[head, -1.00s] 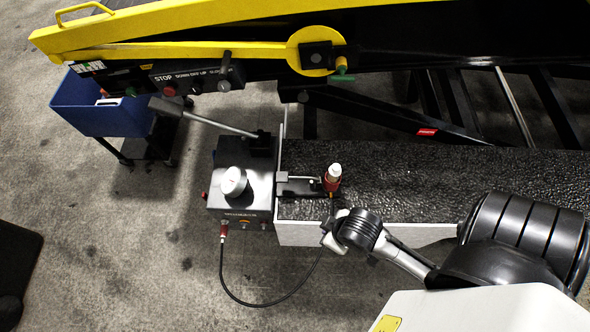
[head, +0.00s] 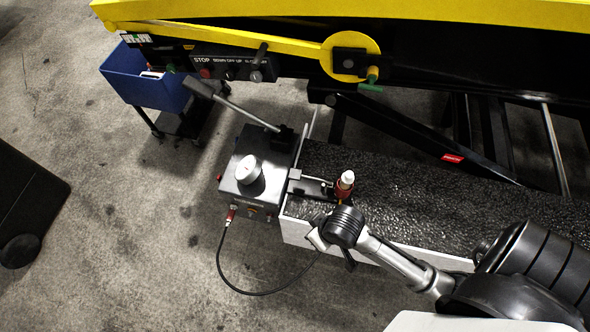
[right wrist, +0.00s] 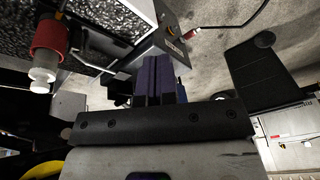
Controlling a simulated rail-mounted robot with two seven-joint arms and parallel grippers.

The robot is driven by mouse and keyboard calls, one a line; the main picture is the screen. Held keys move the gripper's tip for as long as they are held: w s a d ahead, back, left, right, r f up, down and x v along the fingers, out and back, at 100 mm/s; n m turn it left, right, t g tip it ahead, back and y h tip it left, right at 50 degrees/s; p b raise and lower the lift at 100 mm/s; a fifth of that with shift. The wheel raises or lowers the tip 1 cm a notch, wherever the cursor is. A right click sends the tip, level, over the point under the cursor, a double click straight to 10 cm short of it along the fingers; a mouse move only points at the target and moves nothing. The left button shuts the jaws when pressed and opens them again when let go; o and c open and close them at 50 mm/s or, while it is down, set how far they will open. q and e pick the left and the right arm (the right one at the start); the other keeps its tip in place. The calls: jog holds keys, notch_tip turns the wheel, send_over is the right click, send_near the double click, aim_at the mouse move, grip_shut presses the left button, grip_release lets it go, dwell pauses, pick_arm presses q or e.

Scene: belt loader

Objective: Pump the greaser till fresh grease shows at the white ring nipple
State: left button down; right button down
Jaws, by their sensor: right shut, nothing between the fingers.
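The greaser is a dark box (head: 240,195) with a white round cap (head: 248,168) on top. Its pump lever (head: 235,108) slants up and left to a dark grip (head: 200,87). A black hose (head: 225,275) loops from a red fitting on its front toward my right gripper. A red holder with a white tip (head: 346,182) stands beside the box and shows in the right wrist view (right wrist: 48,42). My right gripper (right wrist: 158,65) is shut and empty, left of and below the red holder in the head view. I cannot make out a white ring on any nipple. My left gripper is out of view.
A yellow loader arm (head: 230,38) with a control panel (head: 235,66) and a yellow disc (head: 350,56) with a green-tipped part crosses the top. A blue bin (head: 135,80) stands at upper left. A dark ledge (head: 430,205) extends right. Open floor lies at lower left.

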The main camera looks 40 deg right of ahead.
jog(key=w+f+m+g, duration=0.1)
jog(key=w+f+m, duration=0.1)
jog(key=w, duration=0.6)
notch_tip(320, 180, up, 4)
jog(key=m+g+h, duration=0.1)
jog(key=m+g, duration=0.1)
jog(key=m, duration=0.8)
send_over(295, 173)
jog(key=shift+n, duration=0.3)
notch_tip(295, 173, down, 12)
jog(key=shift+f, duration=1.05)
